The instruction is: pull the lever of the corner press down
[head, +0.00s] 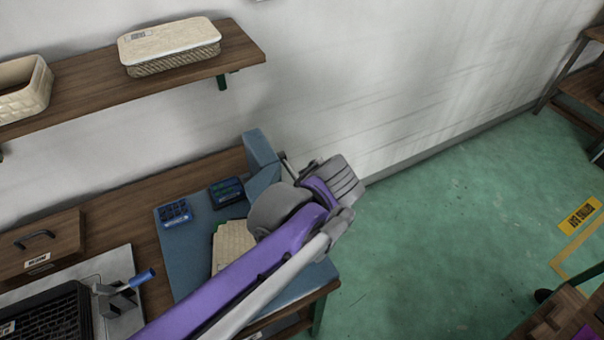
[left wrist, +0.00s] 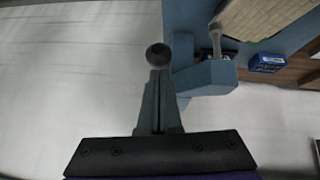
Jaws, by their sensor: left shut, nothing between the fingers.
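The blue corner press (head: 261,152) stands at the back corner of the blue panel; my arm covers part of it. A thin dark rod (head: 288,166), which looks like its lever, shows beside it. In the left wrist view the press (left wrist: 207,77) is at upper centre, with a grey post (left wrist: 215,37) by its head. A dark round knob (left wrist: 158,55) is right at the tips of my left gripper (left wrist: 158,78), which is shut with nothing between its fingers. Whether tips and knob touch I cannot tell. In the head view my wrist hides the fingers.
A blue-handled clamp (head: 120,296) and black crate (head: 48,316) are at lower left. A shelf (head: 90,93) with baskets hangs above.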

